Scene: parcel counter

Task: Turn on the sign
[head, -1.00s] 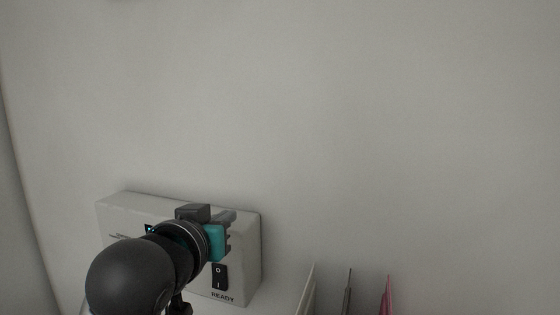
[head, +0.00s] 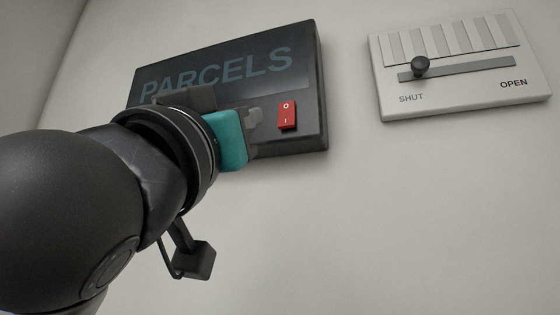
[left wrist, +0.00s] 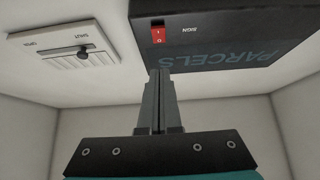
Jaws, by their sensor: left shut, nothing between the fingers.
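The sign is a dark box lettered PARCELS (head: 225,65) on the wall, its letters dull and unlit. A red rocker switch (head: 287,115) marked O and I sits at its lower right. In the left wrist view the sign (left wrist: 225,45) appears upside down, with the red switch (left wrist: 158,35) beside the word SIGN. My left gripper (head: 255,118) is shut and empty, its fingertips just left of the switch. In the left wrist view the closed fingers (left wrist: 159,75) point toward the switch, with a small gap showing. My right gripper is not in view.
A white panel (head: 460,100) with a vent grille and a slider hangs to the right of the sign. Its dark knob (head: 421,66) is near the SHUT end. The wall below both is bare.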

